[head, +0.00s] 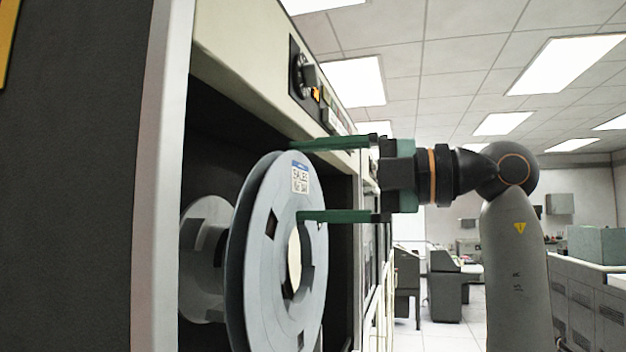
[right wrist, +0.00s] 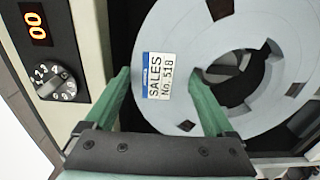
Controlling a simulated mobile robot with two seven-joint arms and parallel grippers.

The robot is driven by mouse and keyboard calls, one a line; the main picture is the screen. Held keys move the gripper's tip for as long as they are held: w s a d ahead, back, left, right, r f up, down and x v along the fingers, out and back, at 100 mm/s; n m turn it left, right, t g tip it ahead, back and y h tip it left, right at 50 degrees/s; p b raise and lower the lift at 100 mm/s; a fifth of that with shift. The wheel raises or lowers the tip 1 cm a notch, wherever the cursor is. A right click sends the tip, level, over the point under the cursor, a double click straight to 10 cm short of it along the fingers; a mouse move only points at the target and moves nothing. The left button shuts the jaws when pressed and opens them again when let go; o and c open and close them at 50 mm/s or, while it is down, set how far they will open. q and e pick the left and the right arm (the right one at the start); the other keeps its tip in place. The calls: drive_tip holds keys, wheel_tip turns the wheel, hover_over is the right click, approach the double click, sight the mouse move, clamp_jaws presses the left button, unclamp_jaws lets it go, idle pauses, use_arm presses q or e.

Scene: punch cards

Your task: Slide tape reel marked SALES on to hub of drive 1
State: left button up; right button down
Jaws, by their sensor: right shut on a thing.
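The SALES tape reel (head: 258,295) is a large pale grey double-flanged disc with a white and blue label reading SALES, No. 518 in the right wrist view (right wrist: 150,98). It stands upright in front of the dark recess of a tape drive. My right gripper (head: 295,180) is shut on the reel's rim part, one finger by the outer edge and the other by an opening nearer the centre. A smaller pale disc (head: 196,270) shows behind the reel; I cannot tell whether it is the hub. Whether the reel touches a hub is hidden. My left gripper is not in view.
A pale vertical edge (head: 160,180) bounds the left. Open floor and dark consoles (head: 445,290) lie behind my right arm.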

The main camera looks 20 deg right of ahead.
drive_tip(key=shift+a+r, duration=0.1)
drive_tip(key=shift+r, duration=0.05)
drive_tip(key=shift+p+x, duration=1.25)
drive_tip(key=shift+x, duration=2.15)
unclamp_jaws()
drive_tip(key=shift+w, duration=0.1)
drive_tip(key=shift+b+v, duration=0.6)
drive_tip(key=shift+v, duration=1.55)
drive_tip(key=shift+b+v, duration=0.4)
drive_tip(key=shift+v, duration=2.4)
